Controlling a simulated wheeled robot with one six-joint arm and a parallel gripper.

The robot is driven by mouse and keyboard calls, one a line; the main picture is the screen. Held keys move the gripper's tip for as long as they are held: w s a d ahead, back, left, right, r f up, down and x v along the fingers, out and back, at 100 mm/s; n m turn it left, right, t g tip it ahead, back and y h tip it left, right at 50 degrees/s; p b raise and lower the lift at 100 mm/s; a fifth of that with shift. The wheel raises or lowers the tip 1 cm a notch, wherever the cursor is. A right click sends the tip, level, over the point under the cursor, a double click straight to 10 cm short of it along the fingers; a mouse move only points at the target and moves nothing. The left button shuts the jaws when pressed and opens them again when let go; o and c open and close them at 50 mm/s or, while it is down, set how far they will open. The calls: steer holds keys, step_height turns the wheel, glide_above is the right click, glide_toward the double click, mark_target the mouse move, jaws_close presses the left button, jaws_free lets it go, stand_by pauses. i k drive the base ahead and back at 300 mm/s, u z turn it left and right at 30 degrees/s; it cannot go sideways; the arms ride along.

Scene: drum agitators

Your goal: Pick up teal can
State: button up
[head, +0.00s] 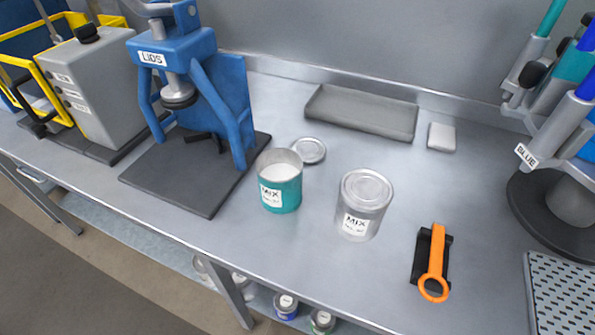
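The teal can (284,195) stands upright on the grey metal bench, near its front edge and left of the middle. It is open at the top, with pale contents inside and a white "MIX" label on its front. A loose round silver lid (309,150) lies on the bench just behind it to the right. My gripper is not in the head view.
A closed silver can (365,205) with a "MIX" label stands to the right. An orange-handled tool (437,255) rests on a black holder. A blue "LIDS" press (190,80) stands left. A grey tray (360,112) and dispensers (570,110) stand behind and right.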

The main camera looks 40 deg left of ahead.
mark_target(279, 170)
steer(key=z, duration=2)
steer(key=k, duration=2)
steer(key=u, duration=1)
